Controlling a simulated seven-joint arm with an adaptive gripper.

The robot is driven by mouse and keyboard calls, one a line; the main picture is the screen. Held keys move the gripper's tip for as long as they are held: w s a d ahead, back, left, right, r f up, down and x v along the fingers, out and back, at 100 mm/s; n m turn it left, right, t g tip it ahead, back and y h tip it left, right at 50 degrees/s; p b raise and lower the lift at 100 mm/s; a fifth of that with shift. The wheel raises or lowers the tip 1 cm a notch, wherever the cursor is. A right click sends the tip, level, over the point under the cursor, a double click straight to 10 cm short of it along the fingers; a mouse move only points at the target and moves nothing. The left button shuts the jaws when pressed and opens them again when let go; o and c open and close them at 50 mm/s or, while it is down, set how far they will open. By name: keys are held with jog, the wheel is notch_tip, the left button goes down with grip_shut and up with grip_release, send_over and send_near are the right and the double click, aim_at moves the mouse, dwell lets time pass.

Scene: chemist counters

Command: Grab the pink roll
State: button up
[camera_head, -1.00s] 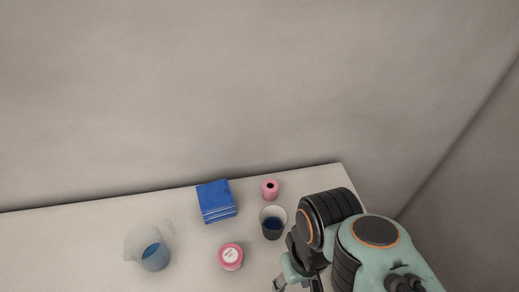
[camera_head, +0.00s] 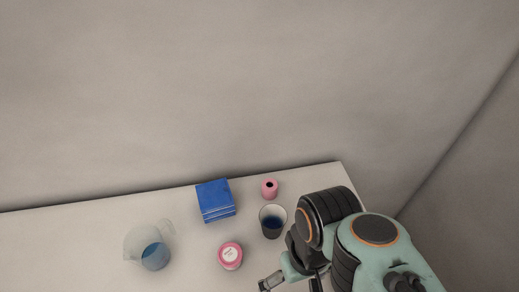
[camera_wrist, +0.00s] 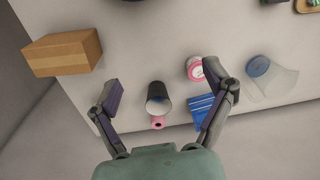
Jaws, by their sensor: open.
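The pink roll (camera_head: 269,188) stands on the counter near its back edge, with a dark hole in its top. In the wrist view the roll (camera_wrist: 158,122) shows between my fingers, just beside the dark cup and partly behind it. My gripper (camera_wrist: 166,88) is open and empty, its two fingers spread wide above the counter. In the head view only a part of my gripper (camera_head: 270,283) shows at the bottom edge, nearer the front than the roll and apart from it.
A dark cup with blue liquid (camera_head: 272,222) stands right in front of the roll. A blue box stack (camera_head: 215,202) is to its left. A cardboard box (camera_wrist: 62,54) shows in the wrist view.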

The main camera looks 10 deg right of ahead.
jog(key=w+r+m+t, duration=0.35)
jog(key=w+r, duration=0.25)
jog(key=w, duration=0.7)
jog(key=m+g, duration=0.1)
jog(key=m, duration=0.2)
send_over(269, 185)
jog(key=w, duration=0.2)
jog(key=s+d+f+x, duration=0.1)
jog(key=s+x, duration=0.2)
jog(key=x, duration=1)
jog(key=f, duration=0.5)
jog(key=s+f+g, duration=0.1)
jog(key=f, duration=0.4)
jog(key=f+g, duration=0.1)
jog(key=f, duration=0.4)
jog(key=shift+s+f+h, duration=0.35)
jog(key=shift+f+h, duration=0.05)
jog(key=c, duration=1.2)
